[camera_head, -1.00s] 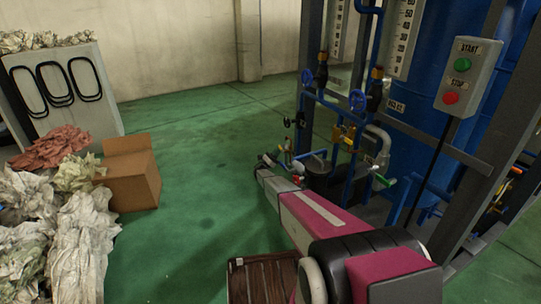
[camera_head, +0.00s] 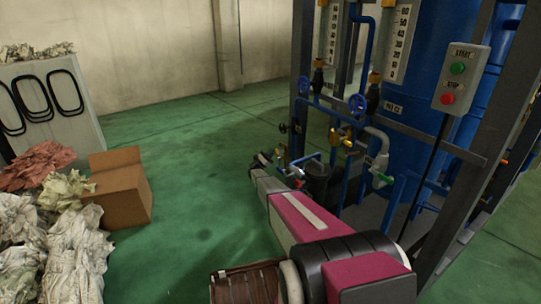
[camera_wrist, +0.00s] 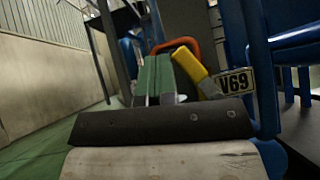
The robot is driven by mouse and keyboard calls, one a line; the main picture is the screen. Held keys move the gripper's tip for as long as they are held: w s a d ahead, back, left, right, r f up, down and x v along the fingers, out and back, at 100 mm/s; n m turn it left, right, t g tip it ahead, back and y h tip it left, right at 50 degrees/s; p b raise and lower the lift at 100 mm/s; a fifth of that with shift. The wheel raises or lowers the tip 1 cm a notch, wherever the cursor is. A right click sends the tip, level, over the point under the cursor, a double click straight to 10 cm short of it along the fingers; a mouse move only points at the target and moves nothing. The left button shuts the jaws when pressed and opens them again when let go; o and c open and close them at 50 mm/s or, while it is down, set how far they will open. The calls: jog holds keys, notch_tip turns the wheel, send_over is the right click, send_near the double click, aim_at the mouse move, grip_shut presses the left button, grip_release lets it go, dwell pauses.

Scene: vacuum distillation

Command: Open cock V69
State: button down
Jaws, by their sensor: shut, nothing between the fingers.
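The V69 label (camera_wrist: 235,83) is a dark plate with pale letters on the right side of the wrist view. A yellow lever handle (camera_wrist: 192,63) slants just left of it, and I take it for the cock V69's handle. My gripper (camera_wrist: 160,65) is shut and empty, its green-grey fingers together just left of the yellow handle; contact cannot be told. In the head view my gripper (camera_head: 263,160) is low by the pipework at the rig's left side, where small valve handles cluster. I cannot tell which of those is V69.
An orange-red loop (camera_wrist: 182,44) is behind the fingers. Blue pipes (camera_wrist: 258,60) stand close right. The blue rig (camera_head: 430,80) carries a start/stop box (camera_head: 461,80). A cardboard box (camera_head: 118,190) and crumpled sacks (camera_head: 60,250) lie left. Green floor between is clear.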

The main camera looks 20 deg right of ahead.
jog(key=shift+s+d+r+m+g, duration=0.1)
jog(key=shift+s+r+m+g, duration=0.15)
jog(key=shift+m+g, duration=0.85)
jog(key=shift+s+d+r+m+g, duration=0.1)
jog(key=shift+s+r+m+g, duration=0.15)
jog(key=shift+m+g, duration=0.8)
jog(key=shift+s+d+r+m+g, duration=0.1)
jog(key=shift+s+r+m+g, duration=0.15)
jog(key=shift+m+g, duration=0.8)
jog(key=shift+s+m+g, duration=0.1)
jog(key=shift+m+g, duration=0.2)
jog(key=shift+m, duration=0.2)
jog(key=shift+a, duration=0.1)
jog(key=w+a+f, duration=0.1)
jog(key=w+a, duration=0.7)
jog(key=a, duration=0.2)
jog(key=shift+w, duration=0.15)
